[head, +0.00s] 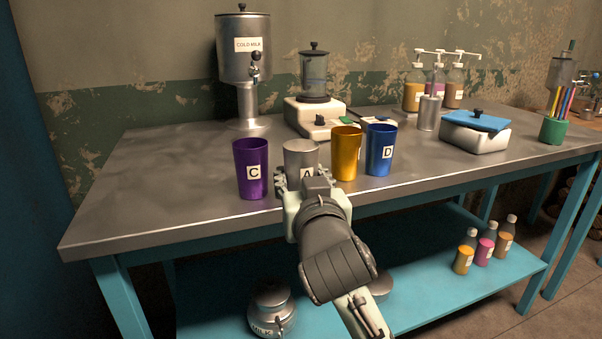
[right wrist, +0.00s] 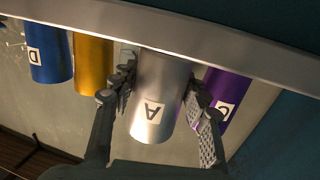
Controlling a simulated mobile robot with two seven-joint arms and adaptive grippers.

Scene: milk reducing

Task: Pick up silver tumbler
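The silver tumbler (head: 300,152), labelled A, stands upright on the metal table, in a row with other tumblers. My right gripper (head: 301,178) is at its front, with one finger on each side of it. In the right wrist view, which is turned upside down, the silver tumbler (right wrist: 158,95) lies between the two fingers of my right gripper (right wrist: 163,82). The fingers are very close to its sides; whether both press on it cannot be told. The gripper hides the tumbler's lower part in the head view. My left gripper is not in view.
A purple tumbler C (head: 251,168) stands close on the left. A gold tumbler (head: 346,153) and a blue tumbler D (head: 381,150) stand on the right. Behind are a cold milk dispenser (head: 243,60) and a blender (head: 314,85). The table's left end is clear.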

